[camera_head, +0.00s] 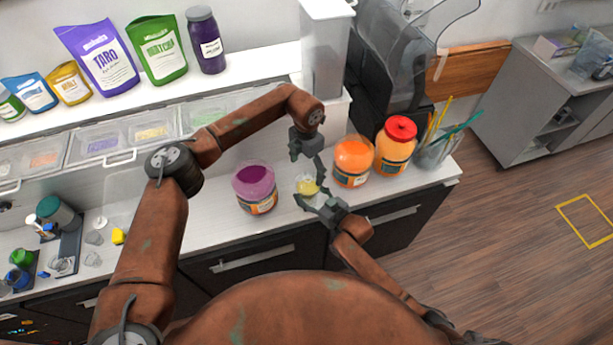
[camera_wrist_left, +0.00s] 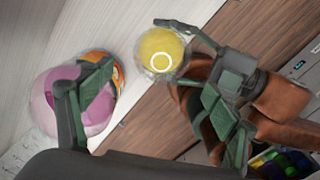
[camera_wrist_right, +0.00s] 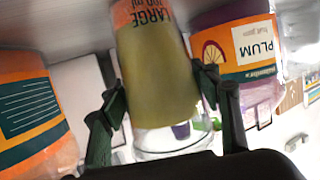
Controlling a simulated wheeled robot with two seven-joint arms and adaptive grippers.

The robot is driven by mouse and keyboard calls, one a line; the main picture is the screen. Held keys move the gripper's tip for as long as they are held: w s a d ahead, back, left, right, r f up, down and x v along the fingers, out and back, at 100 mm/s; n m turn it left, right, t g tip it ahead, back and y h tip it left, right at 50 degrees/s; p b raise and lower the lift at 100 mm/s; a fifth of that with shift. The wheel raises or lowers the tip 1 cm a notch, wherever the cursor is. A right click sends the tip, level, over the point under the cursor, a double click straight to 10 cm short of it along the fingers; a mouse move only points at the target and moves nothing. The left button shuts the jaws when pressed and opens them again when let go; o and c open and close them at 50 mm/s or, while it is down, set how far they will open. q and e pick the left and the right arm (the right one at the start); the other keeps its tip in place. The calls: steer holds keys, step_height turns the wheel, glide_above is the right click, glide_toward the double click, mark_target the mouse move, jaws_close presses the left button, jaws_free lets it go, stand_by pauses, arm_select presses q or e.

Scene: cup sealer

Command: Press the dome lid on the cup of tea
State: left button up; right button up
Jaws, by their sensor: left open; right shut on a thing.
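The cup of tea (camera_head: 306,188) stands on the counter, filled yellow; it shows from above in the left wrist view. In the upside-down right wrist view its label reads LARGE (camera_wrist_right: 150,18). A clear dome lid (camera_wrist_right: 168,140) sits over the cup's mouth, and a white ring shows on top of it in the left wrist view (camera_wrist_left: 162,62). Whether it is fully seated I cannot tell. My right gripper (camera_head: 314,196) is shut around the cup's side. My left gripper (camera_head: 308,166) is open above the cup, its fingers apart and empty.
A purple-topped plum jar (camera_head: 256,190) stands left of the cup. An orange jar (camera_head: 352,162) and a red-lidded jar (camera_head: 396,148) stand to the right, close by. A black machine (camera_head: 385,90) is behind. The counter's front edge is near the cup.

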arm_select(q)
step_height(320, 180, up, 6)
steer(key=shift+f, duration=0.15)
arm_select(e)
steer(key=o, duration=1.8)
steer(key=shift+c, duration=0.2)
steer(key=v, duration=1.2)
